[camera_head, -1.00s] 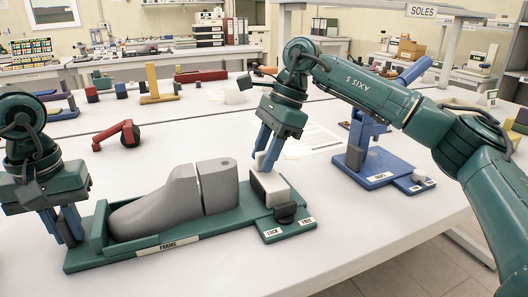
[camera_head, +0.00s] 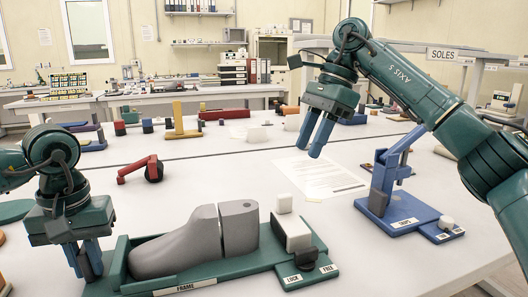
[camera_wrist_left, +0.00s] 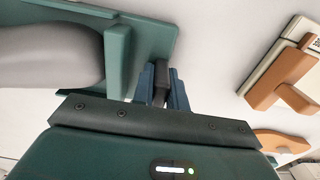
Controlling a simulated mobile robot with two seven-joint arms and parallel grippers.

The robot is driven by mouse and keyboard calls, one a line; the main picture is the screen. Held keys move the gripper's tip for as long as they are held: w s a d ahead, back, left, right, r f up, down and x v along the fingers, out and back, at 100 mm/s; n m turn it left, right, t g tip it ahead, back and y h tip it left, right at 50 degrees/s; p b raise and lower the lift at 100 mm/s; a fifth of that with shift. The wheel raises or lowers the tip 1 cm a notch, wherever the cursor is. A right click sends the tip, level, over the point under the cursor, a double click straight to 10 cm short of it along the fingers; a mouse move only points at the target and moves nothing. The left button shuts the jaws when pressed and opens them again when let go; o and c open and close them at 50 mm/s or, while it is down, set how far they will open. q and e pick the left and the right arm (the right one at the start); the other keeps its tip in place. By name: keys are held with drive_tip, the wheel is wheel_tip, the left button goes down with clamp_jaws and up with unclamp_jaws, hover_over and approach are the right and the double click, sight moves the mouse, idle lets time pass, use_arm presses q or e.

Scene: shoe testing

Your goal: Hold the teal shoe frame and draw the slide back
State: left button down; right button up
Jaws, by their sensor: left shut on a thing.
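The teal shoe frame (camera_head: 222,270) lies on the white table in the head view, labelled FRAME. A grey two-part shoe last (camera_head: 180,247) rests in it, with its heel part towards the slide. The white slide block (camera_head: 298,236) with a small white post (camera_head: 284,203) stands at the frame's right end. A dark knob (camera_head: 306,261) sits between the LOCK and FREE labels. My left gripper (camera_head: 86,264) is shut on a dark tab at the frame's left end; the tab also shows in the left wrist view (camera_wrist_left: 160,78). My right gripper (camera_head: 308,151) is open and empty, above and clear of the post.
A blue fixture (camera_head: 395,210) stands to the right, with a white paper sheet (camera_head: 320,178) left of it. A red tool (camera_head: 140,170) lies behind the frame. Orange pieces (camera_wrist_left: 285,80) show in the left wrist view. The table between paper and frame is clear.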

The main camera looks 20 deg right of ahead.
idle(0.3)
use_arm(q)
drive_tip(key=c, duration=1.3)
unclamp_jaws()
drive_tip(key=shift+r, duration=0.1)
